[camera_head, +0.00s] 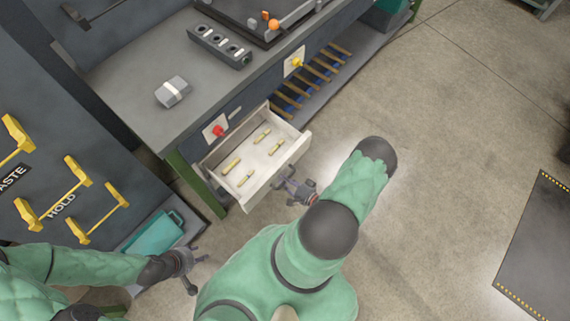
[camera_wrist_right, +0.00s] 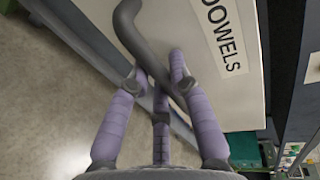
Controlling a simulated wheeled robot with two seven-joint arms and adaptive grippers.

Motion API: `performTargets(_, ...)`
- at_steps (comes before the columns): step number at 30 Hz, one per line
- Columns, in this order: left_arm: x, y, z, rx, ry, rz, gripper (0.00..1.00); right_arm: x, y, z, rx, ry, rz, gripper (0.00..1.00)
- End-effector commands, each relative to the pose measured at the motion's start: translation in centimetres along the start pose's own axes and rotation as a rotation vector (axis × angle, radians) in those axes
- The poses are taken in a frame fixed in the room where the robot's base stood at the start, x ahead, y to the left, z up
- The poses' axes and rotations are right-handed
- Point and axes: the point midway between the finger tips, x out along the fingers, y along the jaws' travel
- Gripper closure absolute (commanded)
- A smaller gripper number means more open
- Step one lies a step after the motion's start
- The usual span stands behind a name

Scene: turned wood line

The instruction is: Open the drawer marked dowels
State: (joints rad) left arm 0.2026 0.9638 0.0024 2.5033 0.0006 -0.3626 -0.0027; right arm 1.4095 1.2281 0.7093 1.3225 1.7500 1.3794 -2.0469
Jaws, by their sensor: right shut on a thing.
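The drawer (camera_head: 257,157) stands pulled out from the bench, with several short yellowish dowels lying inside. In the right wrist view its pale front (camera_wrist_right: 188,30) carries a label reading DOWELS (camera_wrist_right: 226,40). My right gripper (camera_head: 285,185) is at the drawer's outer front. In the right wrist view, my right gripper (camera_wrist_right: 160,82) is shut on the dark curved handle (camera_wrist_right: 130,28); its fingers hide part of the handle. My left gripper (camera_head: 188,268) hangs at the lower left with its fingers spread and empty, apart from the drawer.
The grey bench top (camera_head: 130,90) holds a small grey block (camera_head: 172,91) and a dark holder with sockets (camera_head: 219,46). A red button (camera_head: 218,130) and a yellow one (camera_head: 297,62) are on the bench front. A teal bin (camera_head: 150,235) is near my left gripper.

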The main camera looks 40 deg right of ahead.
Motion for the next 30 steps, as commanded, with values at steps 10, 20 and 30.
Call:
performTargets(10, 0.0, 0.0, 0.0, 0.000, 0.000, 0.000, 0.60, 0.0, 0.0, 0.0, 0.000, 0.000, 0.001, 0.68)
performTargets(20, 0.0, 0.0, 0.0, 0.000, 0.000, 0.000, 0.60, -2.1, 0.1, -0.2, 0.000, 0.005, 0.002, 0.68)
performTargets(30, 0.0, 0.0, 0.0, 0.000, 0.000, 0.000, 0.60, -8.1, 0.1, -0.2, 0.000, 0.006, 0.003, 0.68)
